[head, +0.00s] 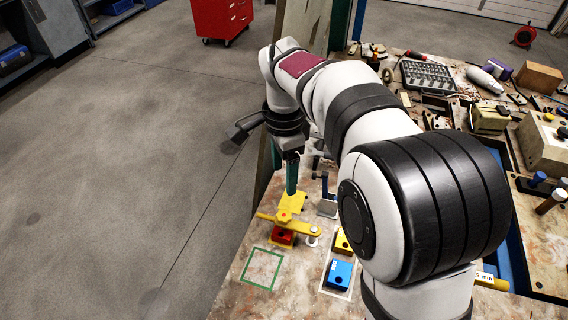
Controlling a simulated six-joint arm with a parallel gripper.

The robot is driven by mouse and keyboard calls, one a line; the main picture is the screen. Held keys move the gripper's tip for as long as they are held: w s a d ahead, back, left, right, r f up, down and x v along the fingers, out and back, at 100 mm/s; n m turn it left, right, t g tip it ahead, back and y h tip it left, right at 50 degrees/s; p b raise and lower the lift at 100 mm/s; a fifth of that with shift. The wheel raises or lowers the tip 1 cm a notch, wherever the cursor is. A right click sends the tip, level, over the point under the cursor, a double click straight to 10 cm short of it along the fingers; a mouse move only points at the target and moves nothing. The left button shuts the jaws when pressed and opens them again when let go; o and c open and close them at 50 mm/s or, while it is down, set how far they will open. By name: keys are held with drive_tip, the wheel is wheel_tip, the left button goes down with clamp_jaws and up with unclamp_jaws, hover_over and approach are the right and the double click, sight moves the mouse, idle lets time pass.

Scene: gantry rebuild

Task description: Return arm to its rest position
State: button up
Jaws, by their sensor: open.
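My gripper (291,154) hangs from the black wrist of my white arm, above the left edge of the workbench. It is open; its fingertips are small and partly hidden in the head view. Just below it stands a teal upright (292,178) on a yellow block (291,203). I cannot tell whether the gripper touches the upright. A yellow bar (300,228) lies across a red block (283,237) below that. A blue block (339,274) sits in a white outlined square, with another yellow block (342,243) behind it.
The workbench (232,303) is crowded with tools on the right, including a socket set (428,77) and a wooden box (538,77). A green outlined square (262,268) is empty. A red tool cabinet (222,18) stands behind on open floor. My arm hides the bench's middle.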

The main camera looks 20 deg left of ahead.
wheel_tip(320, 180, up, 2)
idle(0.5)
drive_tip(key=s+d+r+n+y, duration=0.1)
drive_tip(key=s+d+r+n, duration=0.1)
drive_tip(key=s+d, duration=1.35)
drive_tip(key=s+d+f+n, duration=0.2)
drive_tip(key=s+d+f, duration=0.2)
drive_tip(key=s, duration=0.3)
drive_tip(key=shift+s+d+f+y, duration=0.3)
drive_tip(key=shift+s+y, duration=0.05)
drive_tip(key=shift+y, duration=0.05)
drive_tip(key=shift+w, duration=0.1)
